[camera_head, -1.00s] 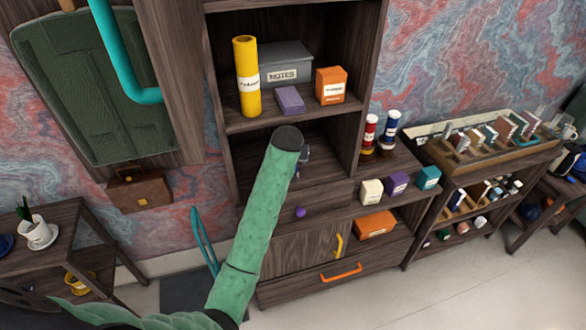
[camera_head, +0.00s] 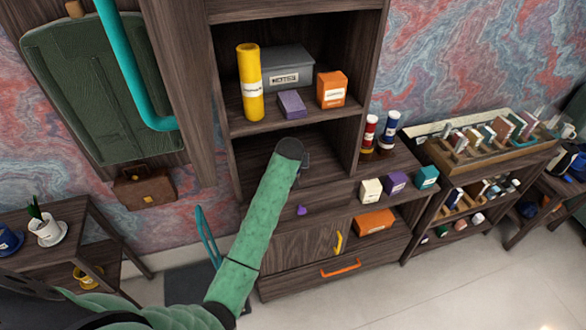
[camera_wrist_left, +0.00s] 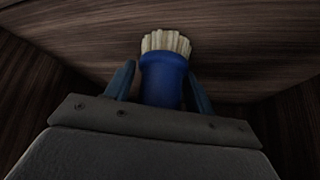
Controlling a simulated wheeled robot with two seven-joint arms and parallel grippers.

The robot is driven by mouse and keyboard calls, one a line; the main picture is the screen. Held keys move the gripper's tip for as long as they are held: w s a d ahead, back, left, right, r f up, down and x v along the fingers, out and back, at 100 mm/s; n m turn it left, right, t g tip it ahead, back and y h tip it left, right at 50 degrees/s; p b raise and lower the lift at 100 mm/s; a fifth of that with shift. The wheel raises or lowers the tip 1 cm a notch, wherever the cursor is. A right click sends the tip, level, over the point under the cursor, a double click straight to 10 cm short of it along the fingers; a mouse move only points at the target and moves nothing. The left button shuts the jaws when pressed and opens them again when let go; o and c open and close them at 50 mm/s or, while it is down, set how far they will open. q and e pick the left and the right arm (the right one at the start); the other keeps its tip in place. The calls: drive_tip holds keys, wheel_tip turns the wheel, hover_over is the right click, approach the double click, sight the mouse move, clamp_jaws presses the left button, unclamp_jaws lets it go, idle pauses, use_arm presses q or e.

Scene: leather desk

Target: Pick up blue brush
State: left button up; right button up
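The blue brush (camera_wrist_left: 162,80) shows in the left wrist view, with its pale bristles (camera_wrist_left: 166,42) away from my palm. My left gripper (camera_wrist_left: 160,72) has one finger on each side of its blue body. The fingers are very close to the brush; I cannot tell whether they press on it. In the head view my green left arm reaches to the lower compartment of the dark cabinet (camera_head: 245,160). Its dark wrist end hides most of the gripper and the brush. My right gripper is not in view.
The shelf above holds a yellow cylinder (camera_head: 249,84), a grey notes box (camera_head: 289,70), a purple box (camera_head: 291,104) and an orange box (camera_head: 332,90). Compartment walls stand close around my left gripper. Small boxes and two bottles stand on the right ledge.

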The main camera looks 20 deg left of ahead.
use_arm(q)
drive_tip(key=c, duration=0.7)
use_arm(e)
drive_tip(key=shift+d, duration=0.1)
